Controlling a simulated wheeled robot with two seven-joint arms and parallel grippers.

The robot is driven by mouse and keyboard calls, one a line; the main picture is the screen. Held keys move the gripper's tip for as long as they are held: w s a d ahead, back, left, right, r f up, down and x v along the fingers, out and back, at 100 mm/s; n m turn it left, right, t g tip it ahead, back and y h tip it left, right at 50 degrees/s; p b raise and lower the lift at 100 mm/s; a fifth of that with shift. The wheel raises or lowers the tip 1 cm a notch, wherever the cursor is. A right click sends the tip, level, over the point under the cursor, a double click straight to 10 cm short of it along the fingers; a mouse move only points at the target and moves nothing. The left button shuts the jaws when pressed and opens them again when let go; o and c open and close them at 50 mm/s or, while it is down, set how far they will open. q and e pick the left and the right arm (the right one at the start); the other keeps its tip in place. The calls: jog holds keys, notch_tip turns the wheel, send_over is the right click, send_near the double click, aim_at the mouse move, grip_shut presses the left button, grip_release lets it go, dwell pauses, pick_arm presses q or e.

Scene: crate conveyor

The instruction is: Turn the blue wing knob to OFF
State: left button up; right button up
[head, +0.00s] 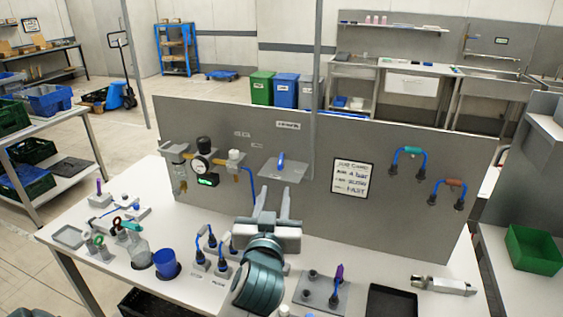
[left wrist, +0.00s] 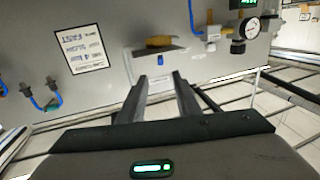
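The blue wing knob (head: 281,160) stands upright at a grey plate (head: 283,170) on the front of the upright grey panel (head: 215,135). My left gripper (head: 273,190) is below and in front of it, with its two fingers pointing up toward the panel. The fingers are apart with nothing between them, and the knob is beyond the tips. In the left wrist view, the fingertips (left wrist: 160,80) are spread below the plate, and a small blue part shows there. Any OFF marking is too small to read. My right gripper does not show clearly.
A handwritten sign (head: 352,178) and blue hoses (head: 410,152) are on the right. Connectors, a blue cup (head: 166,264) and a black tray (head: 391,300) crowd the white table (head: 75,260).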

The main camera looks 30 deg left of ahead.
aim_at(281, 158)
pick_arm(q)
jog(key=p+x, duration=0.4)
jog(key=x, duration=1.1)
jog(key=shift+w+a+r, duration=0.1)
jog(key=shift+w+a, duration=0.1)
jog(key=shift+w, duration=0.1)
jog(key=shift+w+a, duration=0.25)
jog(key=shift+w, duration=0.1)
jog(key=shift+c, duration=0.5)
grip_shut()
